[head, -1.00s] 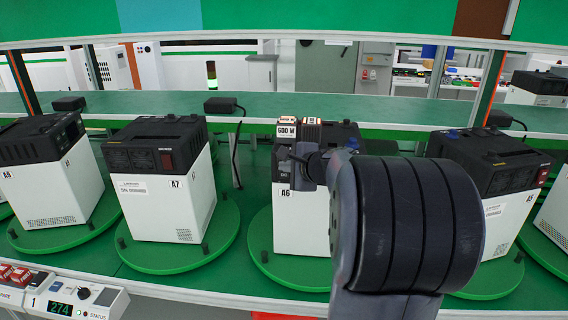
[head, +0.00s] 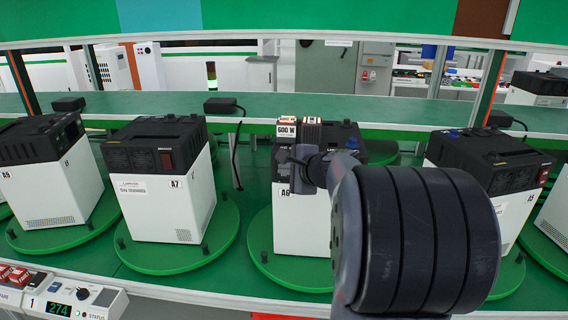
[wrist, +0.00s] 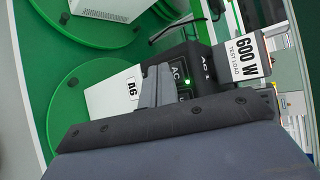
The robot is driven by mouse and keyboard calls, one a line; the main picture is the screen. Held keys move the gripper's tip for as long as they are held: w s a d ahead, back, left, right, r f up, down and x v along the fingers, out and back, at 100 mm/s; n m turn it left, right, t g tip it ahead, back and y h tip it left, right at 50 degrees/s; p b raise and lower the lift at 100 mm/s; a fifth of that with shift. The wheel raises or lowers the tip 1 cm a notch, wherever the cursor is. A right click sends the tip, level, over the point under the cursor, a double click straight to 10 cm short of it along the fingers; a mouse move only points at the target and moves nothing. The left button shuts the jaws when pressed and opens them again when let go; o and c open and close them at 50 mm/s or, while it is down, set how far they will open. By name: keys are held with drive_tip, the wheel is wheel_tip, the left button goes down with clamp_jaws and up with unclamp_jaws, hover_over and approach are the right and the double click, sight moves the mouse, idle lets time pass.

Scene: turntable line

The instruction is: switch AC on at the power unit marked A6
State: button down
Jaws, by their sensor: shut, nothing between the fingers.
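The power unit marked A6 (head: 290,225) has a white body and a black top and stands on a green turntable, partly hidden behind my arm. In the wrist view its white side with the A6 label (wrist: 112,97) lies left of its black panel. On that panel is an AC label (wrist: 177,71) with a lit green light (wrist: 187,82) beside it. My gripper (head: 297,172) is shut and empty, at the front of the black panel. In the wrist view the closed fingers (wrist: 159,80) cover part of the panel beside the AC label. Whether they touch it I cannot tell.
A 600 W test load (head: 287,131) is at the top of A6. The A7 unit (head: 165,190) stands to the left and another unit (head: 490,165) to the right, on their own turntables. A control box (head: 75,300) is at the front left.

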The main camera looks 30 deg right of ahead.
drive_tip(key=s+a, duration=0.1)
drive_tip(key=s, duration=0.1)
drive_tip(key=s+a+b, duration=0.1)
drive_tip(key=s+a, duration=0.1)
drive_tip(key=shift+s, duration=0.1)
drive_tip(key=shift+d, duration=0.15)
idle(0.7)
drive_tip(key=shift+s+a+p, duration=0.25)
drive_tip(key=shift+s+a, duration=0.35)
drive_tip(key=shift+s, duration=0.2)
drive_tip(key=shift+s+a+p, duration=0.25)
drive_tip(key=shift+s+a, duration=0.35)
drive_tip(key=shift+s, duration=0.2)
